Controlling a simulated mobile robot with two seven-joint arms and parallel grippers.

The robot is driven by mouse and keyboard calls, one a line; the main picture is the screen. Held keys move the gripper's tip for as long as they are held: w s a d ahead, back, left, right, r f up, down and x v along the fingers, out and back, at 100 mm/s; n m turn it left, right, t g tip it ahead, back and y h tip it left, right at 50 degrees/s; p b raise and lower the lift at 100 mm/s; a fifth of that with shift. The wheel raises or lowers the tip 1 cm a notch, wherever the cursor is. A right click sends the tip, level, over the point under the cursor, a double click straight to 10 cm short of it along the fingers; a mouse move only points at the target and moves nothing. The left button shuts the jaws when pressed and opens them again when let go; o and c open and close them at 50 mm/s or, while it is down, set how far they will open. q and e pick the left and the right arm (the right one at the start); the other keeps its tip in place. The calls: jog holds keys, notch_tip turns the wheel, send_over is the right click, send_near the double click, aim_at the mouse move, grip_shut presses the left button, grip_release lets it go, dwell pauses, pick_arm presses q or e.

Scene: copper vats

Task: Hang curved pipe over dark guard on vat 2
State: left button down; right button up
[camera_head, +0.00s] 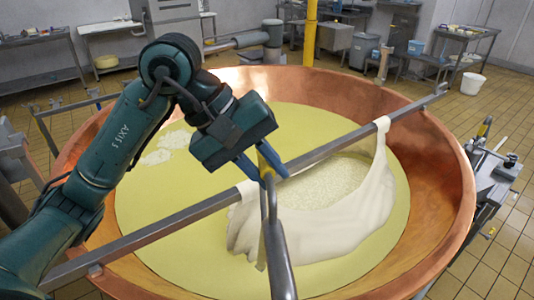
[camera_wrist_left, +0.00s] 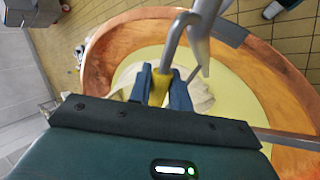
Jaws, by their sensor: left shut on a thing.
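My left gripper (camera_head: 262,175) is shut on the yellow sleeve of the grey curved pipe (camera_head: 279,262) and holds it above the copper vat (camera_head: 440,160). The pipe runs down toward the bottom edge in the head view. In the left wrist view, the gripper (camera_wrist_left: 160,92) has its blue fingers on either side of the yellow sleeve, and the curved pipe (camera_wrist_left: 172,40) bends over at its upper end. My right gripper is not in view.
A grey bar (camera_head: 340,141) lies across the vat. A white cloth (camera_head: 350,217) hangs from it, holding pale curd (camera_head: 325,183). Yellow-green liquid (camera_head: 175,205) fills the vat. A metal stand (camera_head: 490,170) is at right. A white bucket (camera_head: 472,83) stands on the tiled floor.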

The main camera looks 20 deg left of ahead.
pick_arm(q)
notch_tip(320, 180, down, 4)
jog(key=w, duration=0.1)
jog(key=b, duration=0.2)
send_over(265, 211)
jog(key=s, duration=0.2)
jog(key=f, duration=0.4)
jog(key=shift+w+d+f, duration=0.1)
jog(key=shift+d+f, duration=0.05)
jog(key=shift+d, duration=0.2)
jog(key=shift+w+a+f+b, duration=0.15)
jog(key=shift+f+b, duration=0.1)
jog(key=shift+f, duration=0.35)
jog(key=shift+w+f+b, duration=0.2)
jog(key=shift+f+b, duration=0.1)
jog(key=shift+f, duration=0.35)
jog(key=shift+w+a+f+b, duration=0.15)
jog(key=shift+f+b, duration=0.1)
jog(key=shift+f, duration=0.35)
jog(key=shift+w+f, duration=0.15)
jog(key=shift+f, duration=0.45)
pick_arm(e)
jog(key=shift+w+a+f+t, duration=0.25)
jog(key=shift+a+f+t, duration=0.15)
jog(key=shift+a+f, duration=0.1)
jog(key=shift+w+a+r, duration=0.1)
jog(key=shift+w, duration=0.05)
